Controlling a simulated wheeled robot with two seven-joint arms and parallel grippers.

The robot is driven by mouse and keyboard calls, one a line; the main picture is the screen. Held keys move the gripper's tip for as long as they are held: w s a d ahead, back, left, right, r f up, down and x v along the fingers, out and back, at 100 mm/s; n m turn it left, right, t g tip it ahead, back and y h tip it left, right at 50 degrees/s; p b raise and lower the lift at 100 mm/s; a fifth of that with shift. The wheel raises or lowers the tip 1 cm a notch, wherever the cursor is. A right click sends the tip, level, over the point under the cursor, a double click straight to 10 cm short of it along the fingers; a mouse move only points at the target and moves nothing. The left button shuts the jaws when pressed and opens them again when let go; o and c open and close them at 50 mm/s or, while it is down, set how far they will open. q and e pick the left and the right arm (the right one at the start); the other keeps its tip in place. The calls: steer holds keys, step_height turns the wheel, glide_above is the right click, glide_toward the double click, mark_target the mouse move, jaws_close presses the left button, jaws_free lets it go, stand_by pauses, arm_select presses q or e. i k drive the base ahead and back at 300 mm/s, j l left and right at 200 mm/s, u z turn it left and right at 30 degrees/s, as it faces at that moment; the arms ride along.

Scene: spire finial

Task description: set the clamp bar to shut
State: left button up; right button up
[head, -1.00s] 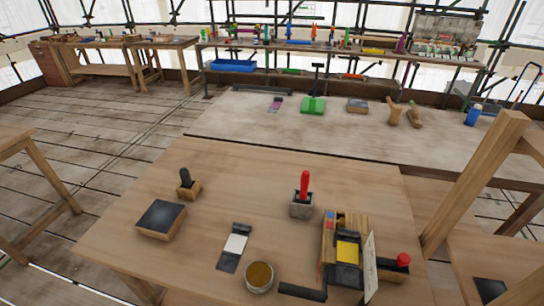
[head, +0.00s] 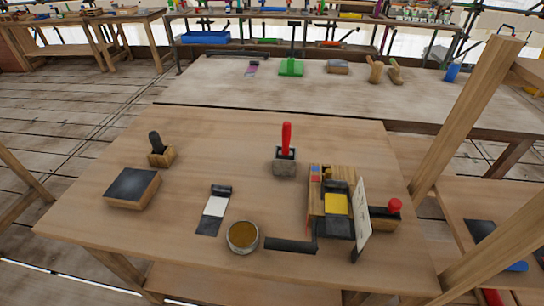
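A wooden fixture (head: 317,205) stands at the right of the near table, with a yellow pad (head: 336,204) on top and small red and blue squares at its back left. A black L-shaped bar (head: 290,246) sticks out to the left from its front, low over the table. This may be the clamp bar; I cannot tell for sure. A thin white upright panel (head: 362,215) stands at the fixture's right side and hides part of it. A red knob (head: 395,205) on a wooden block is to the right of the panel. Neither of my grippers is in view.
The near table (head: 190,260) also holds a red-handled tool in a grey block (head: 284,168), a round tin (head: 242,237), a black-and-white strip (head: 215,209), a dark-topped block (head: 132,188) and a black-handled tool (head: 158,150). A wooden post (head: 465,120) rises at the right.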

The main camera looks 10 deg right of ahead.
mark_target(396, 205)
steer(key=z, duration=1.2)
steer(key=k+j+u, duration=0.1)
steer(key=j, duration=0.25)
